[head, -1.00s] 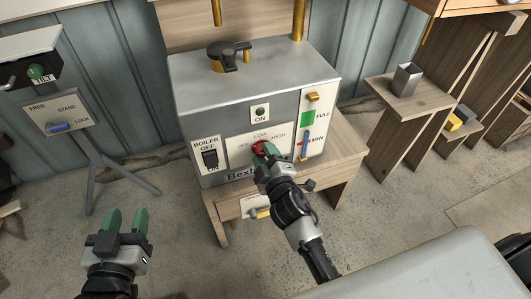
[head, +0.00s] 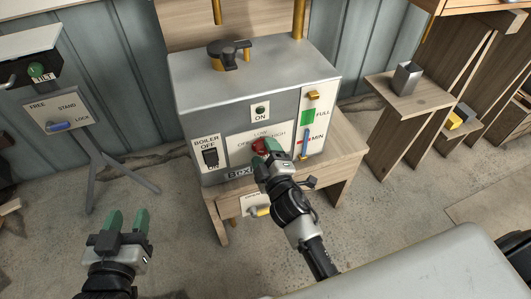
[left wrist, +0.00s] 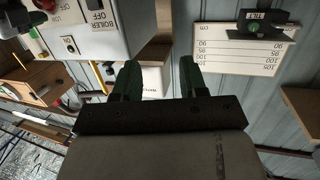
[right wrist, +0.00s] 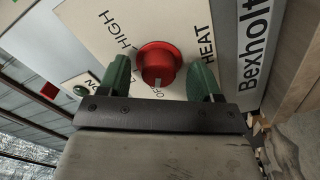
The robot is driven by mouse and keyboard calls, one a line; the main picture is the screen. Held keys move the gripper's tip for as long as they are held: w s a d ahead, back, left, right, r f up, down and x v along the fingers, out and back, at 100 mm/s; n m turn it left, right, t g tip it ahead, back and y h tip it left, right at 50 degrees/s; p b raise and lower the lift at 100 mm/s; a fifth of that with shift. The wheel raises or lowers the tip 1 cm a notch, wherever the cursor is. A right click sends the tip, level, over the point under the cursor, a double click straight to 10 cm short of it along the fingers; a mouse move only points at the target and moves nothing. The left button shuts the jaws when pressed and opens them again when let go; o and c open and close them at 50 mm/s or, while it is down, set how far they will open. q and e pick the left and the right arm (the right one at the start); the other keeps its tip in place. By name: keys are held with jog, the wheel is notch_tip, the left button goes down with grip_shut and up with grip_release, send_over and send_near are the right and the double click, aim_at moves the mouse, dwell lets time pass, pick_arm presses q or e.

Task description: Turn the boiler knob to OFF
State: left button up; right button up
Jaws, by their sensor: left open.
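The red boiler knob (head: 258,146) is on the front of the grey boiler (head: 245,85), below the green ON lamp. It shows larger in the right wrist view (right wrist: 158,63), with a white mark pointing toward the partly hidden OFF label. My right gripper (head: 266,153) is at the knob. In the right wrist view its green fingers (right wrist: 160,72) are open, one on each side, with gaps between them and the knob. My left gripper (head: 128,217) is open and empty, low at the left; its fingers also show in the left wrist view (left wrist: 159,70).
A black BOILER OFF/ON switch (head: 210,157) is left of the knob. A FULL/MIN gauge (head: 308,128) is at its right. A yellow-tipped handle (head: 258,211) sits below. A small wooden table (head: 410,97) stands at the right.

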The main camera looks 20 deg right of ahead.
pick_arm(q)
jog(key=shift+w+d+r+t, duration=0.1)
jog(key=shift+d+r+t, duration=0.05)
jog(key=shift+r+t, duration=0.25)
pick_arm(e)
jog(key=s, duration=1.1)
jog(key=shift+d, duration=0.2)
jog(key=shift+w, duration=0.1)
